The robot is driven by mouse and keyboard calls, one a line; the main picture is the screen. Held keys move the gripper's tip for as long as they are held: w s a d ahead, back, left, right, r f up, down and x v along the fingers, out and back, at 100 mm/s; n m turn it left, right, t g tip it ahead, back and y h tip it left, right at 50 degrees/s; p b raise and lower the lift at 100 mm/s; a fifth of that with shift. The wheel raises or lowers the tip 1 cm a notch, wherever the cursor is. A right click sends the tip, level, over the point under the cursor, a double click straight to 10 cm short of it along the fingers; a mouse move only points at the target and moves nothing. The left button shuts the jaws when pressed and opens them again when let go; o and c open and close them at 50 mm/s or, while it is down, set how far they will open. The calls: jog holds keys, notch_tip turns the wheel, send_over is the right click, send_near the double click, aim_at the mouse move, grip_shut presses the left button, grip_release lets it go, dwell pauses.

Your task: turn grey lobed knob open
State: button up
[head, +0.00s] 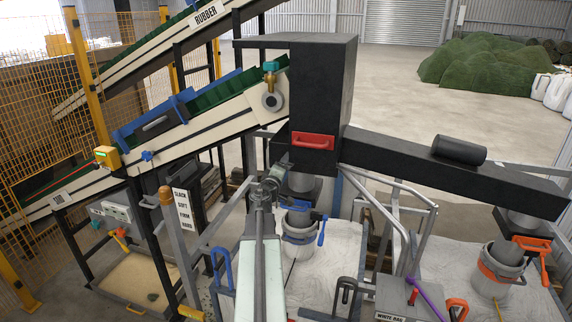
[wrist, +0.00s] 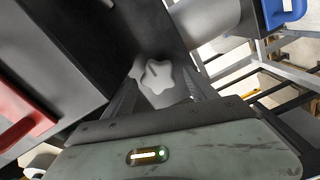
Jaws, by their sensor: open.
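The grey lobed knob (wrist: 158,77) shows in the wrist view on the dark side of the machine box, just ahead of my gripper (wrist: 162,92). Its lobes are rounded, with a small raised ridge near the middle. The two fingers stand apart, one on each side of the knob in the picture. I cannot tell whether they touch it. In the head view my gripper (head: 278,176) is at the lower left of the black box (head: 322,90), and the knob cannot be made out clearly there.
A red handle (head: 313,142) sits on the box front, close to my gripper, and shows at the left of the wrist view (wrist: 20,118). Conveyors (head: 190,130) rise at the left. Metal frame bars (head: 402,235) stand to the right.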

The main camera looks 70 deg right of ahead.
jog(key=a, duration=0.4)
jog(key=shift+s+a, duration=0.2)
jog(key=shift+a, duration=0.15)
